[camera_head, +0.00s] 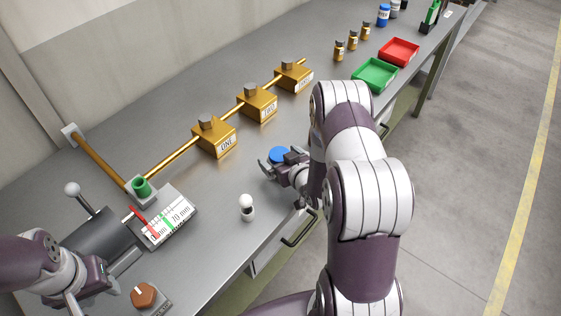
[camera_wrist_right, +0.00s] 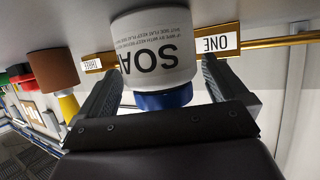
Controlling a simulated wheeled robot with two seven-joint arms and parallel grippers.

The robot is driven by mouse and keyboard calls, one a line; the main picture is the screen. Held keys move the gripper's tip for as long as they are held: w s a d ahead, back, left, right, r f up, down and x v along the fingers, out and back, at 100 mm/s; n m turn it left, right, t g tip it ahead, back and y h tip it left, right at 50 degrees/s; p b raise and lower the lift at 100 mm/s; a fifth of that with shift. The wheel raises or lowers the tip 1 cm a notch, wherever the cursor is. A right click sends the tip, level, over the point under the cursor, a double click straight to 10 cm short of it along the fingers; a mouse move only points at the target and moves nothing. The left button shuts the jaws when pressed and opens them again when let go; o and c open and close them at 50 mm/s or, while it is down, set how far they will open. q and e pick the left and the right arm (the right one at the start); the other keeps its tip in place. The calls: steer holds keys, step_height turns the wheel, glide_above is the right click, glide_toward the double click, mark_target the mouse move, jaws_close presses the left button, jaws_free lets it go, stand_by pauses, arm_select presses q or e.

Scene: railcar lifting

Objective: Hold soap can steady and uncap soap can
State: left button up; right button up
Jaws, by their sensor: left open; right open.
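The soap can (camera_wrist_right: 152,50) is white with dark lettering and shows upside down in the right wrist view. Its blue cap (camera_wrist_right: 165,98) is on it. In the head view only the round blue cap (camera_head: 278,154) shows clearly; the body is mostly hidden. My right gripper (camera_head: 275,165) is at the can, with its open fingers (camera_wrist_right: 162,68) on either side of it. I cannot tell whether they touch it. My left gripper (camera_head: 78,298) is open at the lower left, far from the can, near an orange-brown knob (camera_head: 144,294).
Brass blocks (camera_head: 214,138) on a rod lie behind the can. A gauge (camera_head: 165,217) and a lever (camera_head: 80,197) stand at left; a small white ball-topped object (camera_head: 247,207) is between gauge and can. Green (camera_head: 375,74) and red (camera_head: 399,52) trays are further back.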

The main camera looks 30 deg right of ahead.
steer(key=shift+w+a+f, duration=0.1)
steer(key=shift+w+f, duration=0.1)
steer(key=shift+w, duration=0.15)
steer(key=shift+s+r, duration=0.15)
steer(key=shift+s, duration=0.1)
steer(key=c, duration=1.1)
arm_select(q)
steer(key=shift+w, duration=0.15)
arm_select(e)
steer(key=shift+w, duration=0.1)
steer(key=shift+c, duration=0.2)
arm_select(q)
steer(key=shift+a+f, duration=0.1)
arm_select(e)
steer(key=r, duration=0.2)
steer(key=d+r, duration=0.1)
steer(key=r, duration=0.1)
steer(key=shift+d+r+b, duration=0.15)
steer(key=shift+r+b, duration=0.15)
steer(key=shift+b, duration=0.1)
arm_select(q)
steer(key=shift+f+b, duration=0.4)
steer(key=shift+f, duration=0.3)
arm_select(e)
steer(key=s+d+r, duration=0.2)
steer(key=d+r, duration=0.4)
steer(key=d, duration=0.4)
steer(key=shift+s+r, duration=0.2)
steer(key=shift+s, duration=0.15)
steer(key=shift+d, duration=0.1)
